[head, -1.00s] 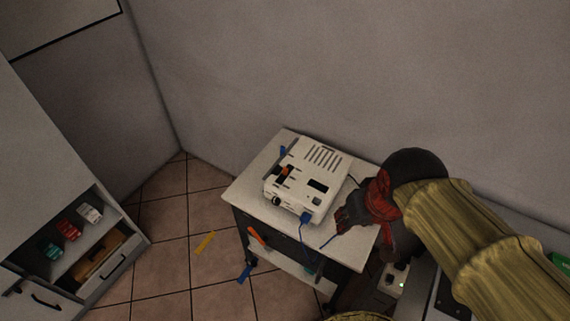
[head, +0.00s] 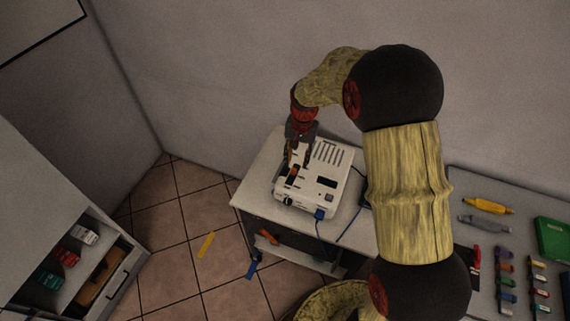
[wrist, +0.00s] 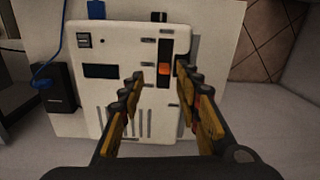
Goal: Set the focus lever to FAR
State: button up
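A white projector-like box (head: 325,184) sits on a small cart. In the wrist view its top (wrist: 110,55) shows a dark slot with an orange lever (wrist: 165,69) about midway along it, and short marks beside the slot. I cannot read any FAR label. My gripper (head: 298,158) points down over the left part of the box. In the wrist view my gripper (wrist: 160,74) is open, with its fingertips on either side of the lever's slot. Nothing is between the fingers except the lever seen below; I cannot tell whether they touch it.
A blue cable (wrist: 52,50) runs from the box beside a black block (wrist: 57,88). The cart top (head: 258,180) has a little free room around the box. A bench with tools (head: 488,205) stands at right, a shelf unit (head: 60,215) at left. A yellow strip (head: 206,245) lies on the floor.

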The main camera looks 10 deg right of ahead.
aim_at(294, 172)
jog(key=shift+w+a+r+m, duration=0.15)
jog(key=shift+w+r+m, duration=0.3)
jog(key=shift+w, duration=0.15)
jog(key=shift+s, duration=0.1)
jog(key=shift+d+f, duration=0.2)
jog(key=shift+f, duration=0.05)
jog(key=f, duration=0.4)
jog(key=f+b, duration=0.1)
jog(key=f, duration=0.2)
jog(key=shift+a+f, duration=0.1)
jog(key=shift+a, duration=0.2)
jog(key=shift+c, duration=0.2)
jog(key=c, duration=0.8)
grip_shut()
